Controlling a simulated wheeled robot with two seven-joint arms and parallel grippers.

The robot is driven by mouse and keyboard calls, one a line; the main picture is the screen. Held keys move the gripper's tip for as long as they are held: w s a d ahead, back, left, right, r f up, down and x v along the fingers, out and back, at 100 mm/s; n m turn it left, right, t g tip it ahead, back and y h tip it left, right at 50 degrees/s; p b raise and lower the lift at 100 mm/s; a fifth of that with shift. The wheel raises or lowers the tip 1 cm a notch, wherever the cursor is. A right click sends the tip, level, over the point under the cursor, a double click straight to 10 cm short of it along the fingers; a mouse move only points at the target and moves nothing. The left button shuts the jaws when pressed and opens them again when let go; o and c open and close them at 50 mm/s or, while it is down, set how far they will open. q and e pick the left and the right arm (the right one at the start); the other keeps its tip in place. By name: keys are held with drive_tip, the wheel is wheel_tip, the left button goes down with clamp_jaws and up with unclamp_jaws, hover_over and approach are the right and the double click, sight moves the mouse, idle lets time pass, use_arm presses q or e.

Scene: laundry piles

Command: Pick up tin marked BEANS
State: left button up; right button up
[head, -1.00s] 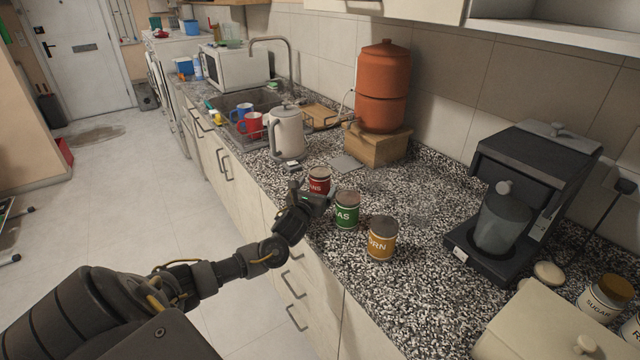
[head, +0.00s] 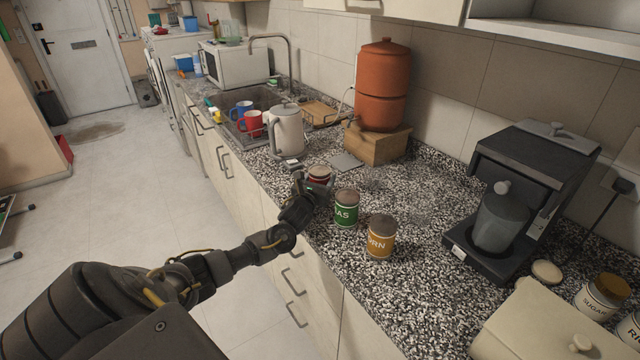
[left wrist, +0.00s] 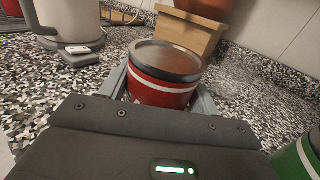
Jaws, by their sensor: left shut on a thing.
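The red tin (head: 319,172) stands on the speckled worktop, with a grey lid and a white band. Its label is mostly covered by my gripper now; the end of it read "NS" a second ago. My left gripper (head: 317,185) is around this tin. In the left wrist view the red tin (left wrist: 164,78) sits upright between the two grey fingers, and the gripper (left wrist: 160,95) is shut on it. I cannot see the tin clear of the worktop. My right gripper is not in view.
A green tin (head: 346,211) ending in "AS" stands just right of my left gripper, and a yellow tin (head: 381,238) stands beyond it. A kettle (head: 286,132) is behind the red tin. A coffee machine (head: 525,200) stands at right.

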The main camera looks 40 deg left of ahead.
sight(323, 166)
use_arm(q)
drive_tip(key=shift+r, duration=0.15)
drive_tip(key=shift+c, duration=0.4)
drive_tip(key=shift+r, duration=0.2)
wheel_tip(323, 166, up, 2)
drive_tip(key=shift+r, duration=0.15)
drive_tip(key=s+a+r+b, duration=0.3)
drive_tip(key=s+a+r, duration=0.1)
drive_tip(key=s+r, duration=0.6)
drive_tip(key=s, duration=0.3)
drive_tip(key=shift+a+b, duration=0.3)
drive_tip(key=shift+a, duration=0.1)
